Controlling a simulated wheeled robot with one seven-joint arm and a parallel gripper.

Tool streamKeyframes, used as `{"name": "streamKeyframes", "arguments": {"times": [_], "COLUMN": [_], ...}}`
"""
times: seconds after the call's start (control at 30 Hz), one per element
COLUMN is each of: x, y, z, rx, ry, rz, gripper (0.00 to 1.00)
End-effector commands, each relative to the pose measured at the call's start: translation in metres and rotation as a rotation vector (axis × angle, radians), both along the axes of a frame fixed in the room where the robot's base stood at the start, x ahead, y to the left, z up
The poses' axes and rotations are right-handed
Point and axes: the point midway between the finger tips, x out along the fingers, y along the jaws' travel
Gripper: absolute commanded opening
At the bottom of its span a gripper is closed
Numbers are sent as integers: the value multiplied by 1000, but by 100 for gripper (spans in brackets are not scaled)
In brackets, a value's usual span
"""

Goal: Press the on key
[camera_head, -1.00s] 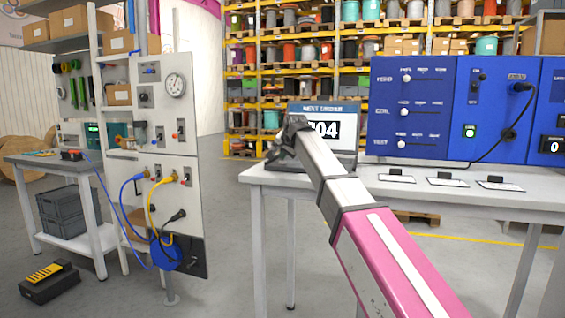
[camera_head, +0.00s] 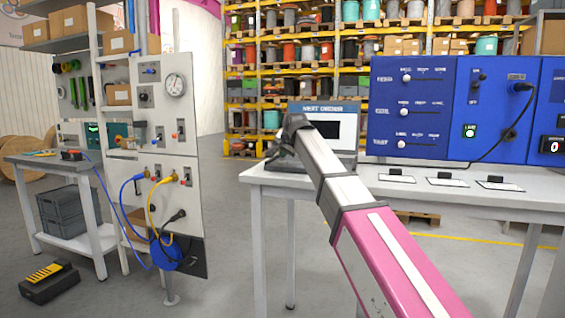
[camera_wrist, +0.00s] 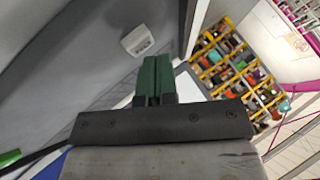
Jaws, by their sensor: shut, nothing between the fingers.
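My gripper (camera_head: 283,150) is in front of the left side of the order terminal (camera_head: 349,164), above the table. In the wrist view its green fingers (camera_wrist: 155,62) are together with nothing between them. A small pale square key (camera_wrist: 137,41) on a grey surface lies just beyond and left of the fingertips; its marking is unreadable, and I cannot tell whether it is the on key.
The white table (camera_head: 420,190) carries the terminal, the blue panel and several small labelled plates (camera_head: 445,180). A white board (camera_head: 170,120) with gauge, switches and cables stands left. Shelves of reels (camera_head: 300,75) are behind. Open floor lies between board and table.

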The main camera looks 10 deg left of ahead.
Motion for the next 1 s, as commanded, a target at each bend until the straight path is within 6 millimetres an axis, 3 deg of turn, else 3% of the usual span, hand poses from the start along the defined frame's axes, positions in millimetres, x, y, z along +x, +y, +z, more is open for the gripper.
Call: {"name": "streamKeyframes", "arguments": {"times": [0.73,1.0], "x": [1,0], "y": [0,0], "z": [56,60], "rx": [1,0], "ry": [-1,0], "rz": [0,0], "gripper": [0,0]}}
